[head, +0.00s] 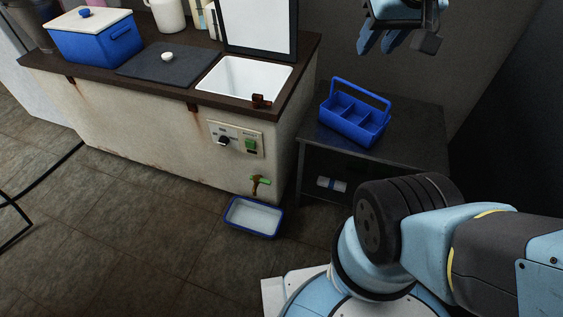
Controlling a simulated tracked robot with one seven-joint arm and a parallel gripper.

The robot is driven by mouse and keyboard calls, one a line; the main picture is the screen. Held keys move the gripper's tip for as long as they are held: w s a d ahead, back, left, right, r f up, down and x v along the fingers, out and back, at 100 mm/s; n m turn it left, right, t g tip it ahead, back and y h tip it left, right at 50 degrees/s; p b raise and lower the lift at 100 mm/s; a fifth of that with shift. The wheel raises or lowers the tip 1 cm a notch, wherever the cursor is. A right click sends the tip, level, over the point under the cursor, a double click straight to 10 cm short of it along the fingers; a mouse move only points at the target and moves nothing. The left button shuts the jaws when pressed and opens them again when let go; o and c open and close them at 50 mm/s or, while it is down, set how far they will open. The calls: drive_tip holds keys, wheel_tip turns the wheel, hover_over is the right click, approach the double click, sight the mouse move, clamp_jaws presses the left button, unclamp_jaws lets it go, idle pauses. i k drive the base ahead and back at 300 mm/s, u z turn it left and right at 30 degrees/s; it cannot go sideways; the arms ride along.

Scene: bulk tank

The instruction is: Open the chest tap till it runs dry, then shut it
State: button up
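The chest tap (256,188) is a small brass-coloured tap with a green handle, low on the front of the rust-stained white chest (150,140). Its handle (262,181) lies roughly level across the tap. I see no clear stream under the spout, but it is small in the picture. A shallow white tray with a blue rim (277,228) sits on the floor below the tap. My gripper (378,47) hangs at the top right, far from the tap, with its blue fingers apart and nothing between them.
The chest front carries a panel (236,139) with a black knob and a green switch. A blue caddy (352,124) stands on a dark side table (415,130). A blue cooler box (95,45) and a white basin (243,78) are on the counter. Floor left of the tray is clear.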

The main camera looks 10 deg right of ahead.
sight(256, 178)
drive_tip(key=u, duration=1.9)
drive_tip(key=i, duration=0.1)
drive_tip(key=z, duration=3.25)
drive_tip(key=k, duration=1.8)
drive_tip(key=u, duration=1.05)
drive_tip(key=i, duration=1)
drive_tip(key=z, duration=0.05)
